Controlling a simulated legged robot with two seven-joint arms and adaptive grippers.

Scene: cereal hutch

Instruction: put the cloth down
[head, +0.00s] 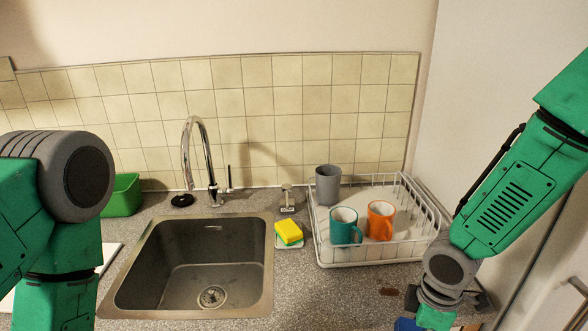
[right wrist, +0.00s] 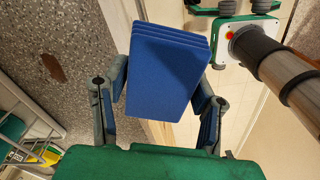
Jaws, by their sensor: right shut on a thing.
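The cloth (right wrist: 168,70) is a blue, folded stack of several layers. In the right wrist view it sits between the two fingers of my right gripper (right wrist: 160,90), which is shut on it. In the head view my right gripper (head: 432,318) is low at the right, by the counter's front edge. Only a small blue part of the cloth (head: 406,325) shows there, cut off by the bottom of the picture. I cannot tell how high the cloth is above the counter. My left arm shows at the left, but its gripper is out of view.
The speckled counter (head: 330,295) has a brown patch (head: 388,292) and bare room right of the sink (head: 200,262). A white dish rack (head: 385,255) holds a teal mug (head: 344,228), an orange mug (head: 380,222) and a grey cup (head: 328,185). A yellow-green sponge (head: 289,231) lies beside the sink.

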